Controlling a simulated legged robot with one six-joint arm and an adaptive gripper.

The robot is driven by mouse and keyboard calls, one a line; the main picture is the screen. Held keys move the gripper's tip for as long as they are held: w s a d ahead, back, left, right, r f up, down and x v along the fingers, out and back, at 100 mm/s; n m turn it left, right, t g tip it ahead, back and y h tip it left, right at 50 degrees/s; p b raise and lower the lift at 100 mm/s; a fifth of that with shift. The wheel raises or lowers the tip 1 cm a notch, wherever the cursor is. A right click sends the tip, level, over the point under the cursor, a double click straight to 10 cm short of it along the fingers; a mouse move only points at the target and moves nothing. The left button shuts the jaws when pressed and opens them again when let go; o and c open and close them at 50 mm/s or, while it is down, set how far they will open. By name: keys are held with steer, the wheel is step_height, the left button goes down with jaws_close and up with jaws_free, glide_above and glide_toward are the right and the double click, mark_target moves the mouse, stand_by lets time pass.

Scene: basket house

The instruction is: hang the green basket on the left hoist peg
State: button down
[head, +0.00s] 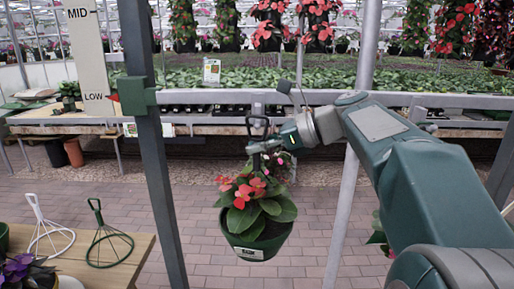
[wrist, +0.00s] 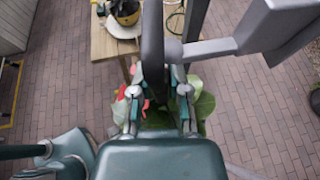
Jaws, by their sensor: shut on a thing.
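The green basket (head: 257,246), with red flowers and broad leaves, hangs upright in the air in the head view. My gripper (head: 266,146) is shut on its dark hanger, just below the top loop (head: 257,122). In the wrist view my gripper (wrist: 158,103) grips the dark hanger (wrist: 152,45) between both fingers; red petals and leaves show below. A grey peg-like bar (wrist: 195,48) reaches close beside the hanger there. I cannot tell whether it touches or passes through the loop. A grey bar (head: 270,97) also shows just above the loop in the head view.
A dark post (head: 155,150) with a green block (head: 137,95) stands left, beside a MID/LOW scale board (head: 90,60). A wooden table (head: 130,250) with white and green wire hangers (head: 108,240) is at lower left. A pale pole (head: 350,180) stands right of the basket.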

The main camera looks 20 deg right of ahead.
steer(key=shift+w+d+r, duration=0.1)
steer(key=shift+w+d, duration=0.2)
steer(key=shift+w, duration=0.6)
steer(key=shift+w, duration=0.1)
steer(key=shift+w+d, duration=0.2)
steer(key=shift+w, duration=0.45)
steer(key=shift+w+f, duration=0.1)
steer(key=shift+f, duration=0.5)
steer(key=shift+f, duration=0.2)
stand_by(0.5)
steer(key=c, duration=0.6)
jaws_free()
steer(key=shift+o, duration=0.3)
